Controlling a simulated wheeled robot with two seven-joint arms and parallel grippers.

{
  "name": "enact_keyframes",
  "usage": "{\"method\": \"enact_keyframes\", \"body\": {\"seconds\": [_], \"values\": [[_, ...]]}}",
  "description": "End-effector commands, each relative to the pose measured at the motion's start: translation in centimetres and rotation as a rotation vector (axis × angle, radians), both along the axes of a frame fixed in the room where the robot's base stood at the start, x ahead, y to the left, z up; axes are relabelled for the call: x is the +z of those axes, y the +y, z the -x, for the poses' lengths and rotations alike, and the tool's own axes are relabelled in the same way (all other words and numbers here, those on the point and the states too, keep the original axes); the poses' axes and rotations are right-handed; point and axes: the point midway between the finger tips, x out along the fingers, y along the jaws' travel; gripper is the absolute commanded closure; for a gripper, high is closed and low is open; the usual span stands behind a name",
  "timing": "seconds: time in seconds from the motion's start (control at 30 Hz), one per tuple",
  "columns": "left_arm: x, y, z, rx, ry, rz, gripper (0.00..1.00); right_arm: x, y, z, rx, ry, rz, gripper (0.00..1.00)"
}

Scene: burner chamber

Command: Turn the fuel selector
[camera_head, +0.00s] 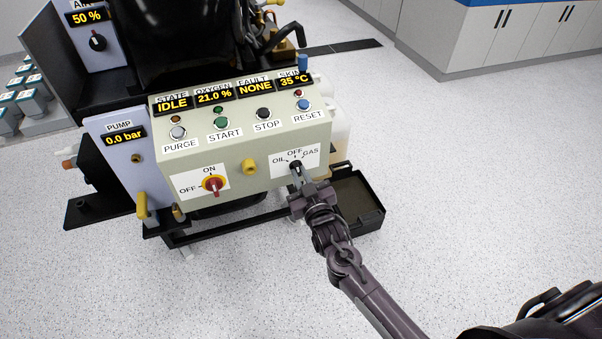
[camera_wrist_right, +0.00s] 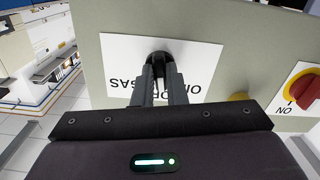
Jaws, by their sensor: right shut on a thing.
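The fuel selector (camera_head: 295,165) is a small black knob on a white plate marked OIL, OFF and GAS, low on the right of the beige control panel (camera_head: 240,142). My right gripper (camera_head: 299,177) reaches it from below right and is shut on it. In the right wrist view the two fingers (camera_wrist_right: 160,83) close on the black knob (camera_wrist_right: 159,62), and the plate's lettering appears upside down. The fingers partly cover the knob, so I cannot tell which label it points to. My left gripper is not in view.
A red and yellow ON/OFF switch (camera_head: 214,185) sits to the left of the selector, with a yellow knob (camera_head: 249,167) between them. PURGE, START, STOP and RESET buttons line the panel above. A dark tray (camera_head: 367,216) lies below right. Open floor surrounds the machine.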

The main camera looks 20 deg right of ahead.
Motion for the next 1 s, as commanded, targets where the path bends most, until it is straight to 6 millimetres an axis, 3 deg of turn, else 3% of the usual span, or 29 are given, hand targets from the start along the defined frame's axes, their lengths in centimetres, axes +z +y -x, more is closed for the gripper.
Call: {"method": "enact_keyframes", "body": {"seconds": [0.4,0.9,0.93,1.0], "values": [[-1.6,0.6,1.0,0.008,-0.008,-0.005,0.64,-0.1,0.0,0.0,-0.001,0.009,-0.172,1.00],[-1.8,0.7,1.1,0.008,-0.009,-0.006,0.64,-0.1,0.1,0.0,0.001,0.009,-0.188,1.00],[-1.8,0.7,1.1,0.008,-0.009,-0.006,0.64,-0.1,0.1,0.0,0.001,0.009,-0.188,0.84],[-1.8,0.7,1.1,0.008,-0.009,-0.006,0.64,-0.1,0.1,0.0,0.001,0.009,-0.187,0.75]]}}
